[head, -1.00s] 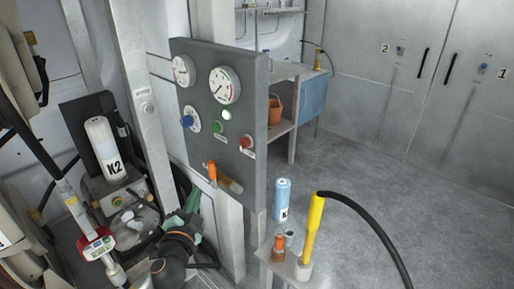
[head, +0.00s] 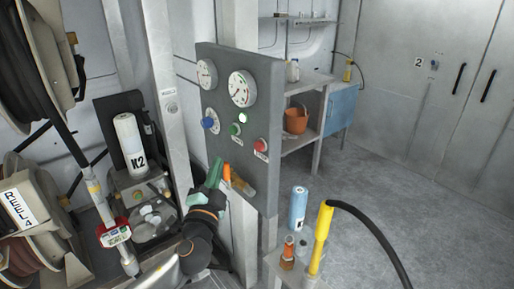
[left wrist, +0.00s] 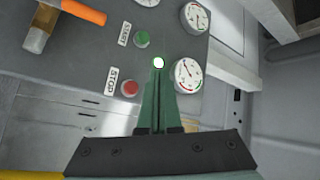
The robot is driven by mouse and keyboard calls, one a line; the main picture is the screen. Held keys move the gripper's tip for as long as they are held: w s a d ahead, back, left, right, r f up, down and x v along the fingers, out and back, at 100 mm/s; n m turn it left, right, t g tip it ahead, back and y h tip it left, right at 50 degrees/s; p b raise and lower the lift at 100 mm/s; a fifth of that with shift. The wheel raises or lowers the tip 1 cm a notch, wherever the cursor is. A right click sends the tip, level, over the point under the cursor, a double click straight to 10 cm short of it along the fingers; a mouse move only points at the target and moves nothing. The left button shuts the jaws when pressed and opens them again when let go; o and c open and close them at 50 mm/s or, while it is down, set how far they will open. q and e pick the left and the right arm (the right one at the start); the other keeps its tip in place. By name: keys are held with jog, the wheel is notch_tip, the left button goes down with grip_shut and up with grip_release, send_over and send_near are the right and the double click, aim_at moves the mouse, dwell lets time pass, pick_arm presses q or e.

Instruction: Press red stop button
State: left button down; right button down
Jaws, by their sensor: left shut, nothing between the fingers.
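The red stop button (head: 261,145) is on the lower right of the grey control panel (head: 265,100). In the left wrist view the red button (left wrist: 130,88) has a STOP label beside it. The green start button (head: 236,129) is up and left of it in the head view; it also shows in the left wrist view (left wrist: 141,40). My left gripper (head: 219,165), with green fingers, is raised in front of the panel's lower left part. Its fingers (left wrist: 158,70) are together and empty, apart from the red button. My right gripper is not in view.
An orange-handled lever (head: 227,174) sticks out below the buttons. Gauges (head: 242,88) and a blue knob (head: 209,123) are on the panel. A small shelf (head: 290,270) with a blue canister (head: 298,208) and yellow nozzle (head: 321,238) stands at lower right.

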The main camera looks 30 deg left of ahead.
aim_at(259, 146)
pick_arm(q)
jog(key=w+d, duration=0.3)
jog(key=w, duration=0.5)
jog(key=shift+d+b, duration=0.25)
jog(key=shift+b, duration=0.1)
jog(key=shift+w, duration=0.1)
jog(key=shift+w, duration=0.1)
dwell(1.6)
jog(key=shift+w+d+b, duration=0.15)
jog(key=shift+w+b, duration=0.15)
jog(key=shift+w+d, duration=0.2)
jog(key=shift+w, duration=0.2)
dwell(0.8)
jog(key=shift+s+a, duration=0.35)
jog(key=shift+s, duration=0.5)
